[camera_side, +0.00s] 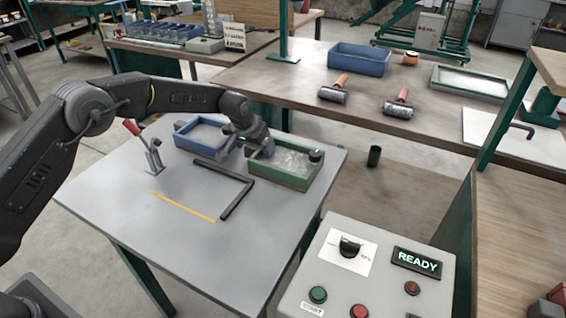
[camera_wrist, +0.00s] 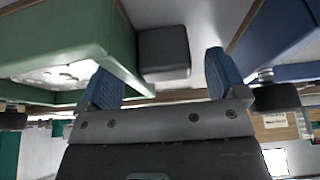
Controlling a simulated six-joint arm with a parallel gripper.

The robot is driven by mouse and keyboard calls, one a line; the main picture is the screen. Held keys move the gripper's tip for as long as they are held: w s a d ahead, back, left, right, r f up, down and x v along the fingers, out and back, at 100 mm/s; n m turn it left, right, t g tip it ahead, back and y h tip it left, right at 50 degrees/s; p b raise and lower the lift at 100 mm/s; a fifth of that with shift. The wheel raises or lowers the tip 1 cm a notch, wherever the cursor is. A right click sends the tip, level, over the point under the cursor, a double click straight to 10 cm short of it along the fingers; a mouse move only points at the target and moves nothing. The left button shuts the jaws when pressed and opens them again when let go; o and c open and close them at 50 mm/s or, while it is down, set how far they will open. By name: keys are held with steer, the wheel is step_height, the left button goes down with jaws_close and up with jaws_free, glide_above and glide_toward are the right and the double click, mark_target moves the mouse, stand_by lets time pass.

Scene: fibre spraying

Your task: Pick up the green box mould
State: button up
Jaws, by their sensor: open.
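The green box mould (camera_side: 296,184) stands on the grey table in the side view, with a pale, glossy inside. In the wrist view its green wall (camera_wrist: 58,32) fills the upper left. My gripper (camera_side: 250,148) is at the mould's left end, between it and a blue tray (camera_side: 191,148). In the wrist view the gripper's blue fingers (camera_wrist: 163,82) are apart. The left finger overlaps the mould's wall in the picture, and I cannot tell whether they touch. No object is visibly held. My gripper hides part of the mould's left end in the side view.
A dark L-shaped bar (camera_side: 236,199) lies in front of the mould. A red-handled clamp (camera_side: 154,160) stands left. A black round piece (camera_side: 316,156) is at the mould's right corner. The table's front is clear apart from a yellow line (camera_side: 180,206).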

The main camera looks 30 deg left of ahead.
steer(key=c, duration=1.6)
steer(key=shift+w+r, duration=0.1)
steer(key=shift+r, duration=0.1)
jaws_close()
steer(key=shift+r, duration=0.2)
